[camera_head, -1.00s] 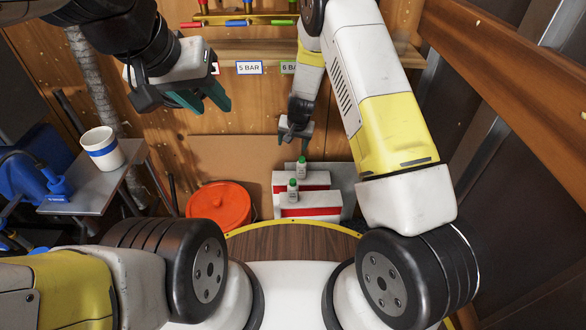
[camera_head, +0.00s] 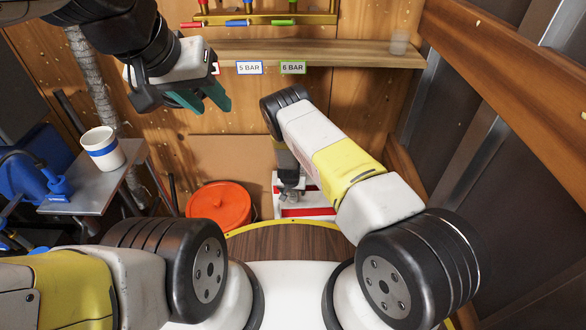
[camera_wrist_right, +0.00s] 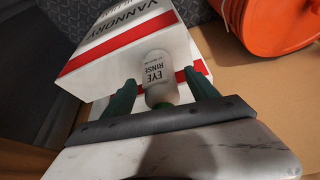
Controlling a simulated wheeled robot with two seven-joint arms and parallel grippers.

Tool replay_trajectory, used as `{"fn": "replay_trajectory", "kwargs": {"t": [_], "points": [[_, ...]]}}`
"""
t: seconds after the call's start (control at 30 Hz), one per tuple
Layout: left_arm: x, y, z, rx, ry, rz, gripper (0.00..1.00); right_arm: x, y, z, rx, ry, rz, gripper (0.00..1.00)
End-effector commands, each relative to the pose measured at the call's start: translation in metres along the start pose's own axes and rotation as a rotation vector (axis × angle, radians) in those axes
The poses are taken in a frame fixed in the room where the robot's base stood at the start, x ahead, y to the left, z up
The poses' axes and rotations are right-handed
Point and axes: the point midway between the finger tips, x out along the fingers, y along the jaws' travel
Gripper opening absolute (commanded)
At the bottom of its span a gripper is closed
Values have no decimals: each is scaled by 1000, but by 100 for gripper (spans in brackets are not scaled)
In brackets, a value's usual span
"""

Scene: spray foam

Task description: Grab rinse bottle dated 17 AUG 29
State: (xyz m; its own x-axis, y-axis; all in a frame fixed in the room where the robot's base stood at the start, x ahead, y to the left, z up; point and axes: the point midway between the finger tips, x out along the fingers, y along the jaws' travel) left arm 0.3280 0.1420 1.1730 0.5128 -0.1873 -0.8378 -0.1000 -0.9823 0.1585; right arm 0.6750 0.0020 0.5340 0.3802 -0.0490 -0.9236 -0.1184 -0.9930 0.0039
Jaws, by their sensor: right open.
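A white rinse bottle (camera_wrist_right: 160,75) labelled "EYE RINSE" lies between the two green fingers of my right gripper (camera_wrist_right: 162,88) in the right wrist view. The fingers are open, one on each side of the bottle. The small print under its label is too blurred for me to read a date. In the head view my right gripper (camera_head: 290,192) is down at the white boxes, and my arm hides the bottles there. My left gripper (camera_head: 213,108) is open and empty, high at the upper left.
White boxes with red stripes (camera_wrist_right: 135,42) stand beside the bottle; a box also shows in the head view (camera_head: 308,212). An orange lidded bucket (camera_head: 219,206) is to their left. A wooden shelf (camera_head: 350,55) is above.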

Motion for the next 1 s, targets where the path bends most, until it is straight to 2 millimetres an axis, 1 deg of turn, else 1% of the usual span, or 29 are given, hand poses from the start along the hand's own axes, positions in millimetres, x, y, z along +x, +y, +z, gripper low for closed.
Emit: {"fn": "replay_trajectory", "kwargs": {"t": [0.03,0.1,0.2,0.47,0.57,0.6,0.67,0.8,0.83,1.0], "points": [[0,0,0,0,0,0,36,8,0,-1,-2,0,1,68],[0,0,0,0,0,0,36,17,0,0,-2,0,1,68],[0,0,0,0,0,0,36,24,0,0,-1,-1,0,68],[0,0,0,0,0,0,36,26,0,-1,-1,-1,0,68],[0,0,0,0,0,0,36,26,0,-1,-1,-1,0,51],[0,0,0,0,0,0,36,26,0,-1,-1,-1,0,43],[0,0,0,0,0,0,36,26,0,-1,-1,-1,0,31],[0,0,0,0,0,0,36,26,0,-1,-1,-1,0,4],[0,0,0,0,0,0,36,26,0,-1,-1,-1,-1,0],[0,0,0,0,0,0,36,26,0,-2,-1,0,-1,0]]}}
